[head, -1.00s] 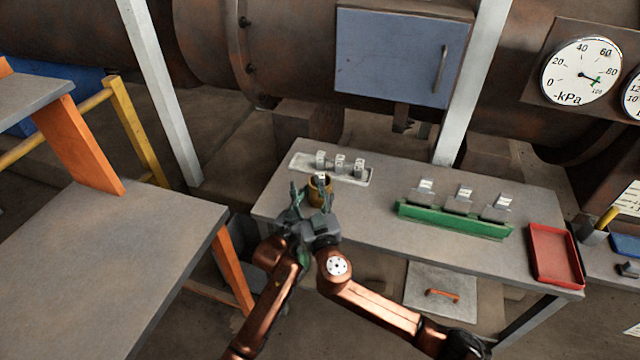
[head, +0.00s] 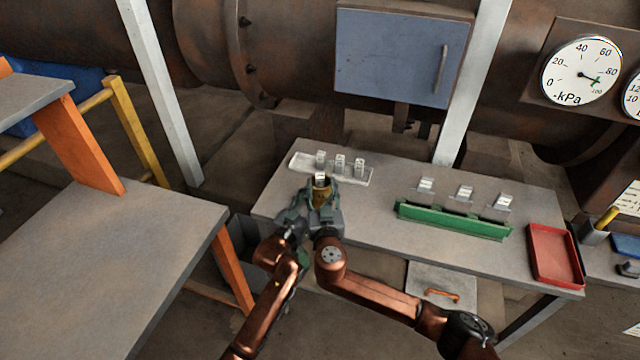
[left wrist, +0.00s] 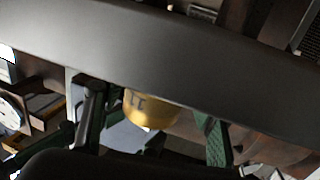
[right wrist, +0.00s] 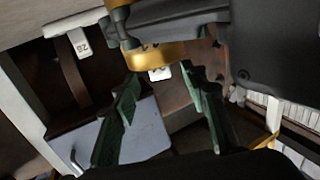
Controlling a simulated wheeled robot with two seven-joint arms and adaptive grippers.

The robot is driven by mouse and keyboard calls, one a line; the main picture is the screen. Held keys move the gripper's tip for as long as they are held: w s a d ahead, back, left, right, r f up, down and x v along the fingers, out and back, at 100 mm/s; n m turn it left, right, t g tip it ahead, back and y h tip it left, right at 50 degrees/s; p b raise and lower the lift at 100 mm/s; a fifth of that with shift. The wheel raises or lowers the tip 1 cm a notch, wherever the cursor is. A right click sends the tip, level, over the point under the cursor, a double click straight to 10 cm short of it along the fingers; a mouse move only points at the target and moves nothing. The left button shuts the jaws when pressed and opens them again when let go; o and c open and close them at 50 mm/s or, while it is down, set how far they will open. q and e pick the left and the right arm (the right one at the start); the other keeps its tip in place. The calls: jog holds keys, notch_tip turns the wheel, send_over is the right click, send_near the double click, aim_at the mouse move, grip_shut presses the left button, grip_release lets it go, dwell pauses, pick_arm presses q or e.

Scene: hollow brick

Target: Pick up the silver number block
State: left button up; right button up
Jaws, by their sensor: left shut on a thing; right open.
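A brass-yellow cup (head: 320,194) is at the table's near left edge, with a pale silver block (head: 320,179) showing at its top. The cup also shows in the left wrist view (left wrist: 148,110) and right wrist view (right wrist: 152,58), with part of the block (right wrist: 160,73) beyond its rim. My left gripper (head: 299,208) is shut on the cup; its exact contact is partly hidden. My right gripper (head: 331,212) is close beside it; its green fingers (right wrist: 160,92) are open, apart on either side of the block, not visibly touching it. The block's number is unreadable.
Several similar blocks stand on a white tray (head: 299,165) behind the cup. More stand at a green rack (head: 455,222) on the right, left of a red tray (head: 556,255). My two grippers crowd each other. The table middle is clear.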

aim_at(321, 179)
jog(key=w, duration=0.4)
jog(key=shift+w+a+r, duration=0.15)
jog(key=shift+w+r, duration=0.05)
jog(key=shift+c, duration=0.7)
grip_shut()
